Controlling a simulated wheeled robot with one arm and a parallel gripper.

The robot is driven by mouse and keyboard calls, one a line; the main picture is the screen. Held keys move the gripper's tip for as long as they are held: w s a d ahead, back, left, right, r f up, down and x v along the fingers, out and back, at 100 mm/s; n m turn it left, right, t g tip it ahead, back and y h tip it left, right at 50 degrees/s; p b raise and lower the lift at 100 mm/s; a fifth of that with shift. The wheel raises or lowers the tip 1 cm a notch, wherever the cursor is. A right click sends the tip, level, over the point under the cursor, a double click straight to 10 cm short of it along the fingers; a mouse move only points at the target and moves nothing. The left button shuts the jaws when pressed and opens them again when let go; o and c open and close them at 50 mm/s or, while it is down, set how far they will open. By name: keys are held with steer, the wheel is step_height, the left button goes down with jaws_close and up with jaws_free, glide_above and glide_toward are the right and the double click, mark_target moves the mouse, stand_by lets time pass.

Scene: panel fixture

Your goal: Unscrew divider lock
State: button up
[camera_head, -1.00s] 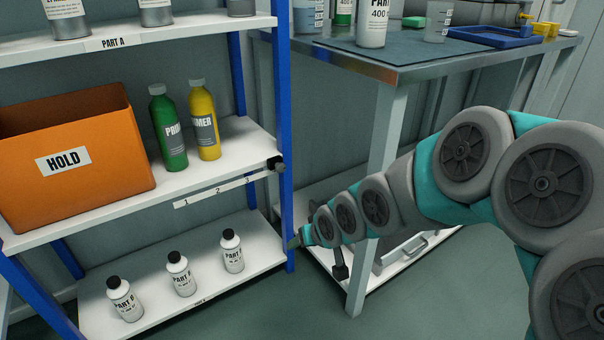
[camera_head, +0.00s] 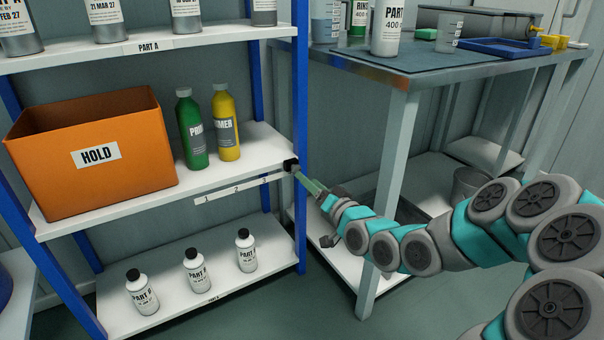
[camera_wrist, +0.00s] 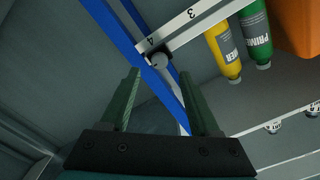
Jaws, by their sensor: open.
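The divider lock is a small dark knob (camera_head: 291,165) at the right end of the middle shelf's front edge, beside the blue post. In the wrist view the knob (camera_wrist: 159,60) has a grey round end and sits near the numeral 4, just beyond the fingertips and between their lines. My gripper (camera_head: 308,183) reaches it from the right, its green fingers pointing at the knob. In the wrist view my gripper (camera_wrist: 160,76) is open, with nothing held between the fingers. I cannot tell whether a fingertip touches the knob.
A numbered white strip (camera_head: 237,188) runs along the shelf edge. The blue post (camera_head: 300,110) stands close to the fingers. An orange HOLD box (camera_head: 95,155), a green bottle (camera_head: 192,130) and a yellow bottle (camera_head: 225,125) stand on the shelf. A workbench (camera_head: 395,150) stands at right.

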mark_target(295, 168)
steer(key=shift+x, duration=3)
steer(key=shift+c, duration=0.2)
jaws_close()
